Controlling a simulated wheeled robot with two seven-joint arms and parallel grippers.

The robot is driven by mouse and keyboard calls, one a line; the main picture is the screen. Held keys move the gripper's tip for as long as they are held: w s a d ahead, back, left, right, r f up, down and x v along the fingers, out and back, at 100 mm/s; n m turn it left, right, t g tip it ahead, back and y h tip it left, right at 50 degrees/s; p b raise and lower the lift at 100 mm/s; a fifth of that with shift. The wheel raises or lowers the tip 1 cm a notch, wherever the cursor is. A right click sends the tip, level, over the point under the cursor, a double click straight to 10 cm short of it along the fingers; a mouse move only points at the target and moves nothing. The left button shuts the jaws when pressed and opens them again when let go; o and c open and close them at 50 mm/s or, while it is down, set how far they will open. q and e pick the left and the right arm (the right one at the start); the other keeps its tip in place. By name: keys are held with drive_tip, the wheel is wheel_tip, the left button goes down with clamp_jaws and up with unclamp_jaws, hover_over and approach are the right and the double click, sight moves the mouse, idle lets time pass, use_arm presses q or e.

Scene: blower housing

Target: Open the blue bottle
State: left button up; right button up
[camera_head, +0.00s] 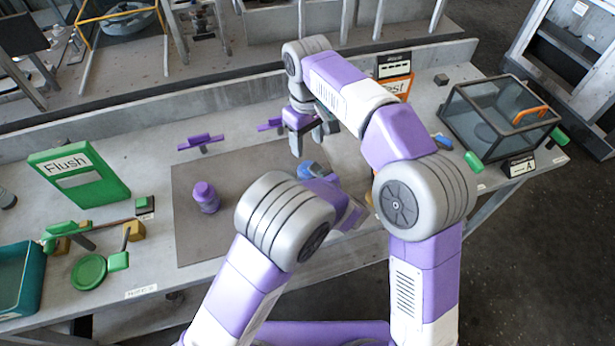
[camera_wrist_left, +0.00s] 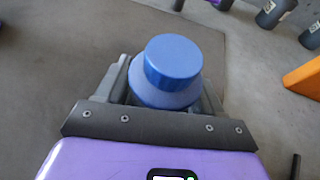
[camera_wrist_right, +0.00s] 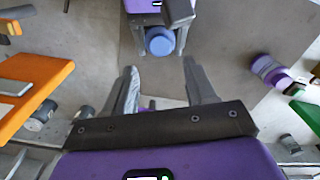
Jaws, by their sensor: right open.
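The blue bottle (camera_head: 309,169) shows in the head view over the grey mat (camera_head: 222,238), partly hidden by my left arm. In the left wrist view its round blue cap (camera_wrist_left: 173,60) sits on the blue body. My left gripper (camera_wrist_left: 165,84) has its fingers on both sides of the bottle body, below the cap, and appears shut on it. My right gripper (camera_head: 307,143) is open and empty, above and behind the bottle. In the right wrist view the bottle (camera_wrist_right: 160,41) shows at the left gripper, beyond and apart from my open right fingers (camera_wrist_right: 160,85).
A purple bottle (camera_head: 206,198) stands on the mat to the left. A green Flush box (camera_head: 80,178), green parts and a teal bin (camera_head: 20,280) are at the left. A glass case (camera_head: 495,118) and an orange sign (camera_head: 399,86) are at the right.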

sight(307, 165)
use_arm(q)
drive_tip(key=c, duration=0.9)
drive_tip(key=shift+c, duration=1.4)
use_arm(e)
drive_tip(key=shift+c, duration=0.3)
use_arm(q)
clamp_jaws()
use_arm(e)
drive_tip(key=shift+c, duration=0.8)
drive_tip(key=m, duration=0.4)
drive_tip(key=shift+a+f, duration=0.1)
drive_tip(key=shift+f, duration=0.15)
drive_tip(key=m, duration=0.3)
drive_tip(key=shift+s, duration=0.1)
drive_tip(key=m, duration=0.3)
drive_tip(key=r+m, duration=0.1)
drive_tip(key=m, duration=0.2)
drive_tip(key=shift+m, duration=0.3)
drive_tip(key=shift+f, duration=4)
